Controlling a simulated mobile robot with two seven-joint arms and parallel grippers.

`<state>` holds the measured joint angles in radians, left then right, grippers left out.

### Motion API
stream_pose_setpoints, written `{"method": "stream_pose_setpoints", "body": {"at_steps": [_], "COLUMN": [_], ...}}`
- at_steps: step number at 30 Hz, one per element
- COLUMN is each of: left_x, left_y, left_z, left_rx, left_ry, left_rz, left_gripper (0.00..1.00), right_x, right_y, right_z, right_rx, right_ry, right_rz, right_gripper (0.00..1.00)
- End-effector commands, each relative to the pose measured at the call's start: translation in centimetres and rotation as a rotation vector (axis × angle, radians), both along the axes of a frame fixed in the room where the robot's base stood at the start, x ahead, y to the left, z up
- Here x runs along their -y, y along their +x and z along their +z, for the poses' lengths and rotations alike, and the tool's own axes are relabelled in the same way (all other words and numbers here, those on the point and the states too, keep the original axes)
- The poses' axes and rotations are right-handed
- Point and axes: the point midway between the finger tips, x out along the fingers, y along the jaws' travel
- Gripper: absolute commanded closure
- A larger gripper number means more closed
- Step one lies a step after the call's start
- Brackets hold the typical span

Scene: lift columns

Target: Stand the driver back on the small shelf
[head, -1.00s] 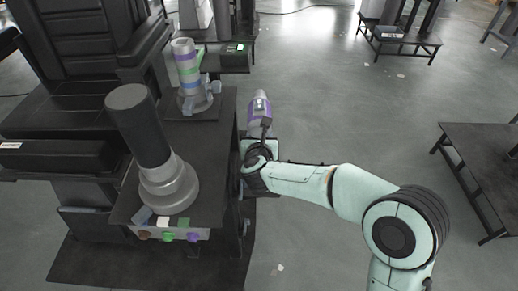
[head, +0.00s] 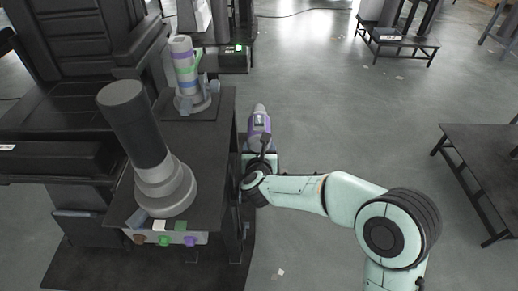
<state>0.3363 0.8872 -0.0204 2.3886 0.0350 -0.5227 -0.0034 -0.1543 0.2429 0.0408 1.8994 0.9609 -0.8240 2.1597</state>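The driver (head: 258,124), purple and grey with a pale nose, is just off the right edge of the dark workbench, its nose pointing to the far side. My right gripper (head: 264,141) is at the driver's near end and appears shut on it; the fingertips are mostly hidden. The driver's lower end is hidden behind the gripper. A dark flat piece shows beside and below the wrist; I cannot tell whether it is the small shelf or part of my gripper. My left gripper is not in view.
The workbench (head: 205,140) carries a large grey column with a black top (head: 145,140) and a smaller banded column (head: 184,68). Coloured knobs (head: 165,240) line its front. A low dark table (head: 480,160) stands at right. The floor between is open.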

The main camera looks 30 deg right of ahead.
Motion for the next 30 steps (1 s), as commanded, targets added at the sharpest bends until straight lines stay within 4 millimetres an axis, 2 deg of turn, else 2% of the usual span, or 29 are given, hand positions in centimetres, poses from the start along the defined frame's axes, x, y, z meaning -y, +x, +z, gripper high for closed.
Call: {"method": "stream_pose_setpoints", "body": {"at_steps": [12, 17, 24, 30], "left_x": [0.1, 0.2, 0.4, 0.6], "left_y": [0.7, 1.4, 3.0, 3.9], "left_z": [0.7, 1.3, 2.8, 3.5], "left_rx": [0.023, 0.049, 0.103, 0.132], "left_ry": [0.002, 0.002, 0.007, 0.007], "left_rz": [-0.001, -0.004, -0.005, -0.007], "left_gripper": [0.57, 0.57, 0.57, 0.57], "right_x": [-0.1, -1.4, -3.5, -4.6], "right_y": [-0.1, -2.6, -7.0, -9.3], "right_z": [0.4, 1.7, 3.7, 4.6], "right_rx": [0.001, 0.004, 0.003, 0.003], "right_ry": [0.0, 0.001, 0.001, 0.001], "right_rz": [0.001, 0.004, 0.003, 0.001], "right_gripper": [0.27, 0.27, 0.27, 0.27]}}
